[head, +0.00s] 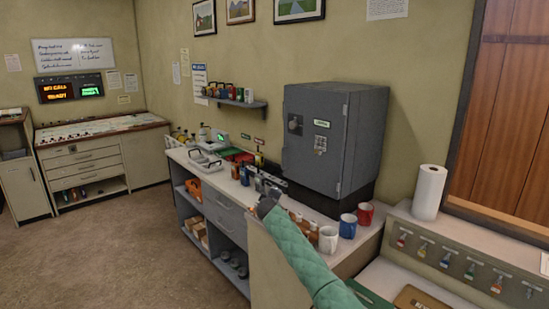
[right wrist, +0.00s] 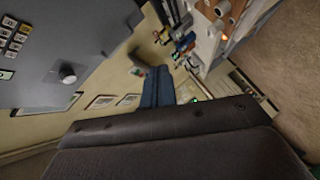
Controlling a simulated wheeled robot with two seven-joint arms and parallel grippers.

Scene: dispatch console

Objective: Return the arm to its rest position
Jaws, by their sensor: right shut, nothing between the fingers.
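My right arm (head: 300,250), in a teal quilted sleeve, reaches up from the bottom of the head view over the counter. Its gripper (head: 268,188) is above the counter, in front of the grey safe (head: 315,140) and apart from it as far as I can tell. In the right wrist view the gripper (right wrist: 157,85) is shut and empty. The safe's dial and keypad (right wrist: 40,65) show at the upper left there, tilted. The safe door is closed. My left gripper is not in view.
The counter (head: 352,256) holds bottles and mugs, including a blue mug (head: 347,226) and a red mug (head: 365,214), close to my arm. A paper towel roll (head: 428,193) stands on the right ledge. The floor (head: 130,250) at left is clear.

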